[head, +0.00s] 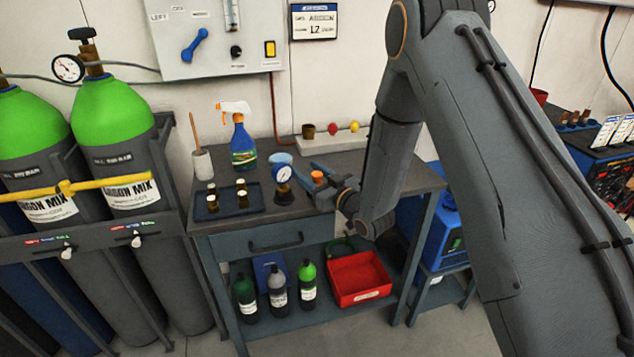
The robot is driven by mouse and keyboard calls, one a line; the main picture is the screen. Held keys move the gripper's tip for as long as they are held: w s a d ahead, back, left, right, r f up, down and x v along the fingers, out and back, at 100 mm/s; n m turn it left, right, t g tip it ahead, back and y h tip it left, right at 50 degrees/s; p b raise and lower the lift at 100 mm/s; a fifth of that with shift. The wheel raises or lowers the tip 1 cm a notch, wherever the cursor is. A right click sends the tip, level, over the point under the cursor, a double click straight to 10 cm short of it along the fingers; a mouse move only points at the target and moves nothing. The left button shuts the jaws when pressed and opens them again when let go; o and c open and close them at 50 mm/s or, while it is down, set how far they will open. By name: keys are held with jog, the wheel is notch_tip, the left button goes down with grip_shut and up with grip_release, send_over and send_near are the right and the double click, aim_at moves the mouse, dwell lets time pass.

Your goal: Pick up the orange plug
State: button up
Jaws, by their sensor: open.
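The orange plug (317,176) stands on the grey workbench top (345,163), right of the round gauge. Only its orange top shows clearly. My gripper (313,181) reaches in from the right, low over the bench. Its two blue-grey fingers are apart, one on the far side of the plug and one on the near side. The plug appears between them. I cannot tell whether either finger touches it.
A pressure gauge (283,175) stands close left of my fingers. A rack with red and yellow knobs (333,139) lies behind.

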jog(key=c, duration=1.1)
